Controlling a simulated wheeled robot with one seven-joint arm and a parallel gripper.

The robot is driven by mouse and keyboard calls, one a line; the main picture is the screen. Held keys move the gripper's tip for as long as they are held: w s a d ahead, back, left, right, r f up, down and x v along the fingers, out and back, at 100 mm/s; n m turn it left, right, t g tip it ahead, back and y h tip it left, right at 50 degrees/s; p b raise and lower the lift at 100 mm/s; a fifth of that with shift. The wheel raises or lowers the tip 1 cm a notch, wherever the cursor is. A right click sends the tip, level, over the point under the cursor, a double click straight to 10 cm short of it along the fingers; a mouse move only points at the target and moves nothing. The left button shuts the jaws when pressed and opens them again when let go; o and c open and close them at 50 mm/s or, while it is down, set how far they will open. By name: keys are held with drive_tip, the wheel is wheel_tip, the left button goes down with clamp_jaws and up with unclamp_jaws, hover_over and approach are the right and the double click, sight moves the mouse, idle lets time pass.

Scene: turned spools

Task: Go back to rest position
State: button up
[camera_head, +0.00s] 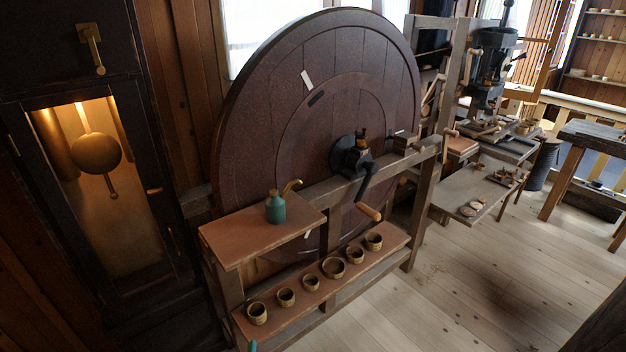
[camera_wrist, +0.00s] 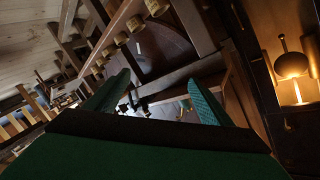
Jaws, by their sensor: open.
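My gripper (camera_wrist: 158,79) shows in the wrist view as two green fingers spread well apart. Nothing is held between them, and the bench and big wheel lie beyond, tilted in the picture. In the head view, only a small teal piece shows at the bottom edge, in front of the low shelf, and I cannot tell for sure that it is a fingertip. The task names no object.
A large dark wooden wheel (camera_head: 240,130) with a hand crank (camera_head: 368,211) stands behind the bench. A teal oil can (camera_head: 275,208) stands on the upper board (camera_head: 235,240). Several turned cups line the lower shelf (camera_head: 315,299). A clock case is left; floor (camera_head: 440,290) is open right.

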drive_tip(key=s+d+f+n+h, duration=0.1)
drive_tip(key=s+d+f, duration=0.1)
drive_tip(key=s, duration=0.6)
drive_tip(key=s+d+f+h, duration=0.1)
drive_tip(key=s+d+f, duration=0.15)
drive_tip(key=s, duration=0.55)
drive_tip(key=s+d+r+n, duration=0.1)
drive_tip(key=s+d+n, duration=0.1)
drive_tip(key=s, duration=0.4)
drive_tip(key=s+d+r+n, duration=0.1)
drive_tip(key=s+d+n, duration=0.2)
drive_tip(key=s, duration=0.3)
drive_tip(key=shift+s+r+n, duration=0.2)
drive_tip(key=shift+n, duration=0.2)
drive_tip(key=shift+d, duration=0.1)
